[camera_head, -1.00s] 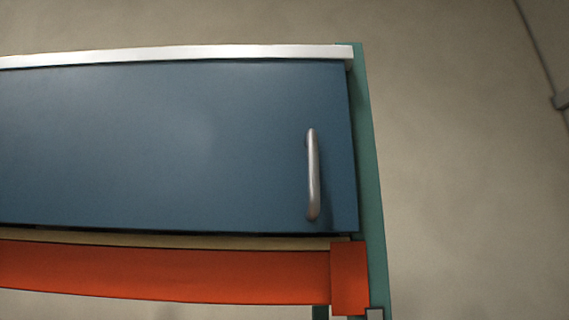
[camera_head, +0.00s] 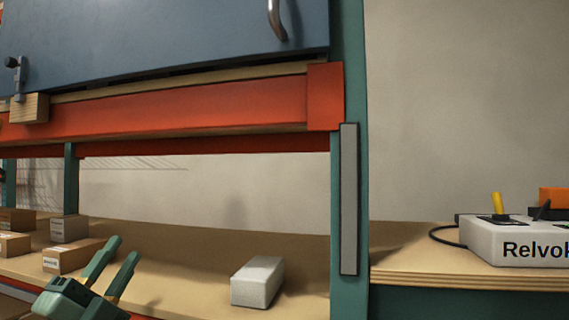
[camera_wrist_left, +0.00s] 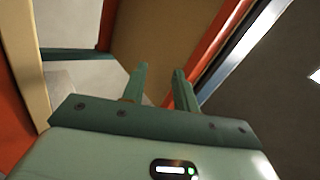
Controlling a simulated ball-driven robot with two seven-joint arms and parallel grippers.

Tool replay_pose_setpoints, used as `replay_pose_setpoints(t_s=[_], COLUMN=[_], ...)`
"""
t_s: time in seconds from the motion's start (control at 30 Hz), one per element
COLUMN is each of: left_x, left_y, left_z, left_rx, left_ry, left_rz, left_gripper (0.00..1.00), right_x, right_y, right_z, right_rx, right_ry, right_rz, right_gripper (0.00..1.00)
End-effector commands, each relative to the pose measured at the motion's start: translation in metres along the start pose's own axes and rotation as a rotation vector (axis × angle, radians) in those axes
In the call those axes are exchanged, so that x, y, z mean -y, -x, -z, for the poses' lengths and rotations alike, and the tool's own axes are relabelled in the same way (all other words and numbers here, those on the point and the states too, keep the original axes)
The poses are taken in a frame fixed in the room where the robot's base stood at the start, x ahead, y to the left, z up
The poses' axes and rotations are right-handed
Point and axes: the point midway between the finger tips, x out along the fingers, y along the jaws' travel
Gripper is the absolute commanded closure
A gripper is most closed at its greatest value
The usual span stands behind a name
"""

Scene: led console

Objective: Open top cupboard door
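The blue cupboard door (camera_head: 170,40) fills the top left of the head view, above the orange beam (camera_head: 180,108). It looks shut, and its upper part is out of frame. The lower end of its metal handle (camera_head: 276,20) shows near the door's right edge. My left gripper (camera_head: 125,247) is at the lower left of the head view, well below the door and handle. Its two green fingers stand apart with nothing between them, as the left wrist view (camera_wrist_left: 160,70) also shows. My right gripper is in neither view.
Under the beam, a wooden shelf (camera_head: 190,270) carries a white box (camera_head: 257,282) and several cardboard boxes on the left. A green post (camera_head: 349,90) stands right of the door. A white device marked "Relvok" (camera_head: 500,245) sits on the right-hand bench.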

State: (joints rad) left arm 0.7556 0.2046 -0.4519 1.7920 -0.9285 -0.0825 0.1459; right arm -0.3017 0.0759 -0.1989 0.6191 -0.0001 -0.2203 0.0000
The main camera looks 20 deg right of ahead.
Motion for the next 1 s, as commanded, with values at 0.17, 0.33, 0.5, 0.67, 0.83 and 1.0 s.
replay_pose_setpoints(t_s=[0.17, 0.33, 0.5, 0.67, 0.83, 1.0], left_x=[0.086, 0.153, 0.215, 0.283, 0.335, 0.343], left_y=[-0.074, -0.108, -0.122, -0.126, -0.121, -0.125], left_z=[0.105, 0.207, 0.263, 0.282, 0.290, 0.292], left_rx=[-0.440, -0.829, -0.979, -0.882, -0.738, -0.696], left_ry=[-0.249, -0.635, -1.084, -1.409, -1.560, -1.586], left_rz=[0.072, 0.006, -0.188, -0.377, -0.483, -0.509], left_gripper=[0.70, 0.70, 0.70, 0.70, 0.70, 0.70], right_x=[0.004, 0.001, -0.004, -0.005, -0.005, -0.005], right_y=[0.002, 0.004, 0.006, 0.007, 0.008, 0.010], right_z=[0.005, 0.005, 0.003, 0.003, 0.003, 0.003], right_rx=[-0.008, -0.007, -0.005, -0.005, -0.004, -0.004], right_ry=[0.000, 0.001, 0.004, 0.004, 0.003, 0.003], right_rz=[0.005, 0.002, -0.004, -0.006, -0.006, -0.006], right_gripper=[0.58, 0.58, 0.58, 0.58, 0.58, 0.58])
